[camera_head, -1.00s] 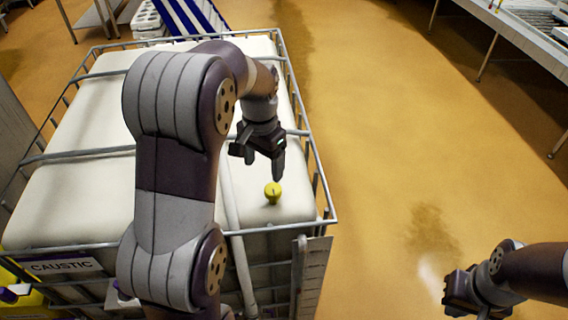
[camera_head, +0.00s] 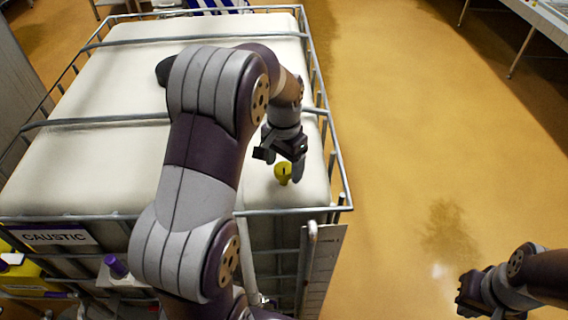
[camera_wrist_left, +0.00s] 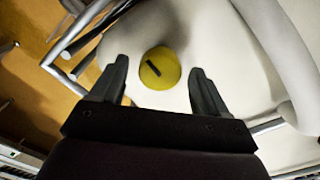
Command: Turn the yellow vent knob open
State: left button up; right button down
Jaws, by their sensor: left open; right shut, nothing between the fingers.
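The yellow vent knob (camera_head: 283,174) stands on the white top of the caustic tank near its front right corner. My left gripper (camera_head: 284,170) is just above and beside it. In the left wrist view the round knob (camera_wrist_left: 160,68) has a dark bar mark on its face and lies between and a little beyond the two fingertips of my left gripper (camera_wrist_left: 160,76). The fingers are open, with a gap on each side of the knob. I cannot tell how far above the knob they are. My right gripper (camera_head: 466,293) is shut and empty over the floor at the lower right.
A metal cage with rails (camera_head: 343,190) surrounds the white tank (camera_head: 75,165). A "CAUSTIC" label (camera_head: 55,237) hangs on its front. The yellow-brown floor (camera_head: 410,130) to the right is clear. A table (camera_head: 525,30) stands at the upper right.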

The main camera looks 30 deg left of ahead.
pick_arm(q)
jog(key=shift+s, duration=0.2)
jog(key=shift+c, duration=0.9)
jog(key=c, duration=0.9)
pick_arm(e)
jog(key=shift+s, duration=0.2)
pick_arm(q)
jog(key=shift+o, duration=0.2)
jog(key=n, duration=0.4)
jog(key=shift+n+p, duration=0.3)
jog(key=n, duration=0.4)
jog(key=shift+w+n, duration=0.1)
jog(key=shift+n, duration=0.2)
jog(key=n, duration=0.4)
jog(key=shift+p, duration=0.4)
jog(key=shift+n, duration=2.3)
pick_arm(e)
jog(key=shift+d+r, duration=0.1)
jog(key=shift+r, duration=0.75)
jog(key=shift+w, duration=0.1)
